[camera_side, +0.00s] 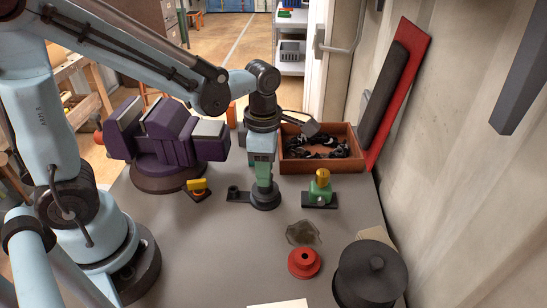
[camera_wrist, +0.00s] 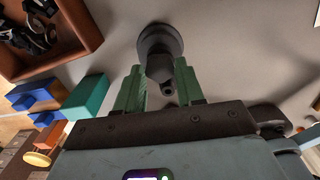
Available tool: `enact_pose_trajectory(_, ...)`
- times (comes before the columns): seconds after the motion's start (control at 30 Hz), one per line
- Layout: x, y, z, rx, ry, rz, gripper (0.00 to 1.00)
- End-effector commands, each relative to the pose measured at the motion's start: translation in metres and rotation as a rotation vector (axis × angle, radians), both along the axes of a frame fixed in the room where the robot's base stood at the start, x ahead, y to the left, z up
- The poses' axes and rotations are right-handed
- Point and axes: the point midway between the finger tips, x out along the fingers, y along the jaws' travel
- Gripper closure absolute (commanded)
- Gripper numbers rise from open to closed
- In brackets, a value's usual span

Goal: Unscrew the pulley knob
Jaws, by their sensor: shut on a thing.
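My gripper (camera_side: 264,185) points straight down at the middle of the grey table, its green fingers shut on the dark pulley knob. The knob's round dark base (camera_side: 266,201) shows below the fingertips, at the right end of a short dark plate (camera_side: 236,195) on the table. In the wrist view, the gripper (camera_wrist: 160,85) has a green finger on each side of the dark knob (camera_wrist: 160,48), which has a wide round flange. The gripped part of the knob is partly hidden by the fingers in the side view. I cannot tell its thread.
A purple vise (camera_side: 165,140) stands to the left and a brown tray (camera_side: 290,166) of black parts behind. A green fixture with a yellow top (camera_side: 321,186) is close to the right. A red pulley (camera_side: 303,263) and a large black drum (camera_side: 365,285) sit in front.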

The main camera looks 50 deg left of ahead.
Motion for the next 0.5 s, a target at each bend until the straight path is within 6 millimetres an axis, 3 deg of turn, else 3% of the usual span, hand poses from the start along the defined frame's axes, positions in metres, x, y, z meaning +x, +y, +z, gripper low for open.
enact_pose_trajectory(0.13,-0.0002,0.0001,0.0,-0.001,0.001,0.01,1.0)
enact_pose_trajectory(0.17,-0.0002,0.0001,0.0,-0.001,0.001,0.01,0.6)
enact_pose_trajectory(0.33,-0.0001,0.0,0.0,-0.001,0.001,0.008,0.34)
enact_pose_trajectory(0.5,-0.0001,-0.0001,0.0,0.0,0.0,0.007,0.33)
